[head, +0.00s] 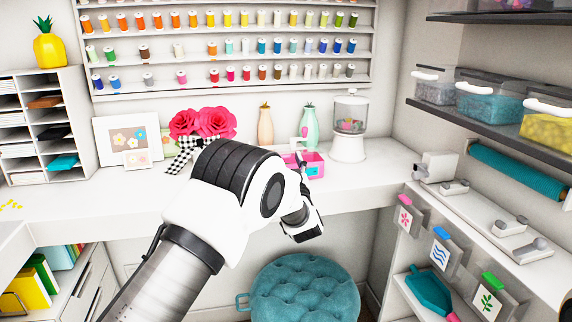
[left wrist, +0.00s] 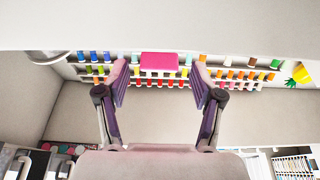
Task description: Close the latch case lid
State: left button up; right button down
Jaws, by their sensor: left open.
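The pink latch case (head: 316,160) sits on the white counter, with a small teal latch (head: 313,171) on its front. My left arm hides part of its left side, so I cannot tell clearly how the lid stands. In the left wrist view the pink case (left wrist: 159,62) shows beyond and between the two fingers. My left gripper (left wrist: 160,72) is open and empty, its purple-padded fingers apart. In the head view the left gripper (head: 302,160) is in front of the case and partly hidden; contact cannot be told. My right gripper is not in view.
A white candy dispenser (head: 348,140) stands right of the case. A mint vase (head: 309,126), a tan vase (head: 265,127) and pink flowers (head: 215,122) stand behind and left. A teal pouf (head: 305,288) is below the counter.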

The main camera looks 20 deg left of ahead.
pick_arm(q)
jog(key=v, duration=1.2)
